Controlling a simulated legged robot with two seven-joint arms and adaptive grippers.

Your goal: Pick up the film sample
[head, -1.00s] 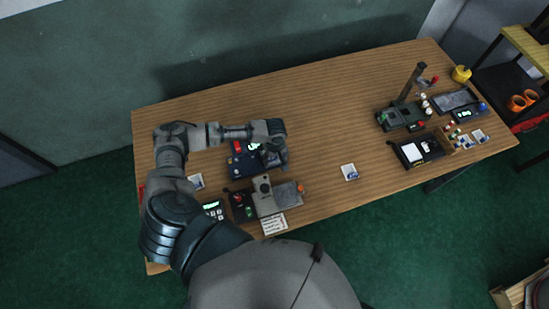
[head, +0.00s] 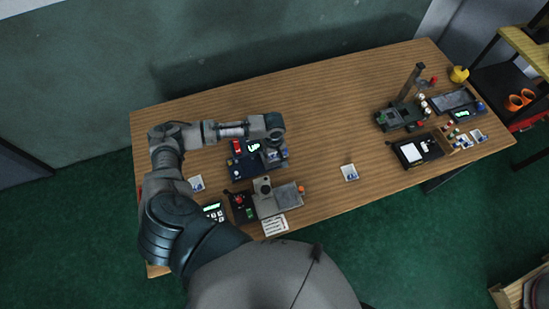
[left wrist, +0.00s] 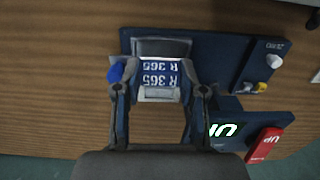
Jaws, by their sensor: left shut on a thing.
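The film sample (left wrist: 160,78), a small blue-and-white piece marked R 365, shows in the left wrist view between the two fingers of my left gripper (left wrist: 160,94). The gripper is shut on it. Behind and beside the sample is a dark blue device (left wrist: 228,62) with a lit display and a red UP part. In the head view my left gripper (head: 277,150) points down at the right side of this blue device (head: 243,171); the sample is too small to make out there. My right gripper is out of view.
A grey machine (head: 268,207) and a keypad (head: 213,211) stand nearer the front edge. A black stand (head: 402,115) and a black tray (head: 430,148) are at the right. The table's back middle is clear.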

